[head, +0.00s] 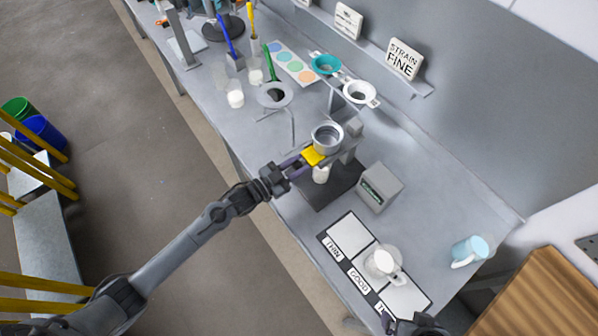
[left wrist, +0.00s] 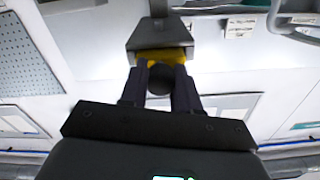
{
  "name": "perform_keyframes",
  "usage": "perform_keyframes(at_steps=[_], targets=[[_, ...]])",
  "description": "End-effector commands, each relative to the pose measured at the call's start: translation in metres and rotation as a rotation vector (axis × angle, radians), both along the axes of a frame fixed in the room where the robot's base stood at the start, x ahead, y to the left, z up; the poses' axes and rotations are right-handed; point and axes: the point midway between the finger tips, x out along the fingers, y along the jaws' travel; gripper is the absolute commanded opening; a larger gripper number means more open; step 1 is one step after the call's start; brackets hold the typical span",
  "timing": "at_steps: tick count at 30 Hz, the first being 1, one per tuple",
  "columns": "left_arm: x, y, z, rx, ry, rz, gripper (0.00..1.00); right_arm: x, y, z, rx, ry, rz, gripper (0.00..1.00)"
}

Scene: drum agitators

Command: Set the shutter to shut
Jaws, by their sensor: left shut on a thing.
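The yellow shutter (head: 312,156) juts out toward my arm from under a metal cup (head: 327,136) on a stand. It also shows in the left wrist view as a yellow strip (left wrist: 160,55) with a dark round knob (left wrist: 160,78) in front. My left gripper (head: 297,164) is at the shutter's near end, its fingers (left wrist: 160,92) shut on the knob. How far the shutter is slid under the cup is hard to tell. A small white container (head: 321,174) stands below. A dark part of my right arm (head: 418,326) shows at the bottom edge; its fingers are unclear.
A grey box with a display (head: 380,187) stands right of the stand. A labelled mat (head: 343,240) holds a clear vessel with a white handle (head: 385,262). A light-blue mug (head: 469,251) is at the right. Strainers (head: 360,94) and a funnel stand (head: 275,95) stand behind.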

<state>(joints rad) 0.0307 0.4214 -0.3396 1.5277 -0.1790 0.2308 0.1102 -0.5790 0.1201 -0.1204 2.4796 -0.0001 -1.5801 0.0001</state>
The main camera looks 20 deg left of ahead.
Motion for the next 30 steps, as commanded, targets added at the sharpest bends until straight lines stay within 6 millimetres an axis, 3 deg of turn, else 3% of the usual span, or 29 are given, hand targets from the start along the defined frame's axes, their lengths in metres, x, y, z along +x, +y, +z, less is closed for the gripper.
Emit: perform_keyframes(at_steps=[9,10,14,30], targets=[[0.004,0.0024,0.0017,-0.001,-0.002,0.011,0.0,-0.0009,-0.0006,-0.0012,-0.002,0.003,0.001,1.0],[0.004,0.0023,0.0018,-0.001,-0.002,0.011,0.35,-0.0009,-0.0005,-0.0012,-0.002,0.003,0.001,1.0],[0.0041,0.0027,0.0018,-0.002,-0.003,0.012,0.55,-0.0003,-0.0005,-0.0008,-0.001,0.001,0.001,1.0],[0.002,0.0051,0.0011,-0.001,-0.003,0.014,0.56,-0.0003,-0.0002,-0.0014,0.0,0.001,0.0,1.0]])
